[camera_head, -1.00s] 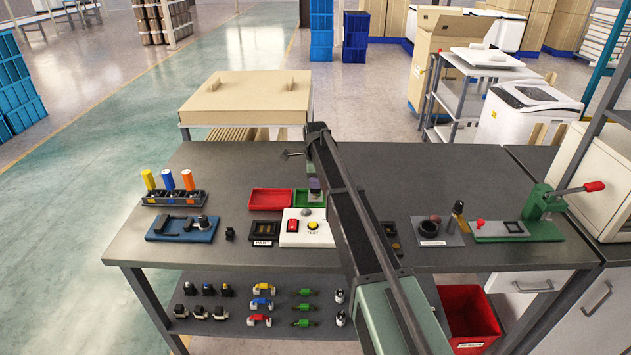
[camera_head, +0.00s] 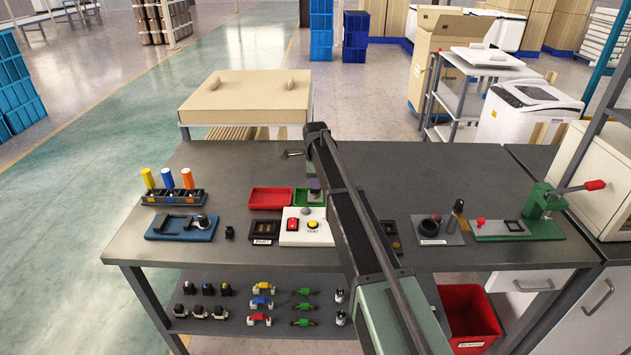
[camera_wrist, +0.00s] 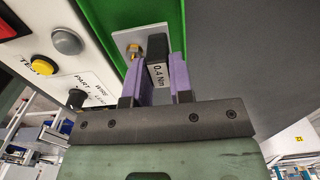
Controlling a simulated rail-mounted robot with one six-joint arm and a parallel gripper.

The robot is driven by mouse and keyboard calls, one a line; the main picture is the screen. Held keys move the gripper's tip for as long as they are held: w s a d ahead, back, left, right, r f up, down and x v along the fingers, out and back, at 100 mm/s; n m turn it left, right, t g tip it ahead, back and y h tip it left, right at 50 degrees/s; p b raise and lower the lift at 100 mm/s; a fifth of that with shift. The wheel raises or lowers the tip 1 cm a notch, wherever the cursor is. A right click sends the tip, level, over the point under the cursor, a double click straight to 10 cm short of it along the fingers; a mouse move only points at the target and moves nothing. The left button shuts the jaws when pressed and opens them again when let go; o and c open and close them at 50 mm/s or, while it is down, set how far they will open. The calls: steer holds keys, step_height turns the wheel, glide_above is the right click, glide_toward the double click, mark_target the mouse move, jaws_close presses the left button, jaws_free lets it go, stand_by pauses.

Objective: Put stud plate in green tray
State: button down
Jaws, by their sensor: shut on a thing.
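The stud plate (camera_wrist: 130,37) is a grey plate with a brass stud and a black block marked "0.4 Nm". In the wrist view my gripper (camera_wrist: 164,75) has its purple fingers shut on the black block. The green tray (camera_head: 299,194) is at the back middle of the bench, right of a red tray. It also shows in the wrist view (camera_wrist: 107,14), behind the plate. In the head view my gripper (camera_head: 315,186) is at the tray's right part, and my arm hides some of it. I cannot tell whether the plate touches the tray floor.
A red tray (camera_head: 270,198) adjoins the green tray on the left. A white test box (camera_head: 309,238) with red and yellow buttons stands just in front. A black part holder (camera_head: 265,229) lies left of the box. The bench behind the trays is mostly clear.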

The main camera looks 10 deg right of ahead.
steer(key=shift+f+b, duration=0.75)
stand_by(0.3)
steer(key=c, duration=0.9)
jaws_free()
steer(key=shift+r, duration=0.2)
step_height(320, 180, up, 7)
steer(key=p, duration=0.7)
steer(key=shift+f, duration=0.1)
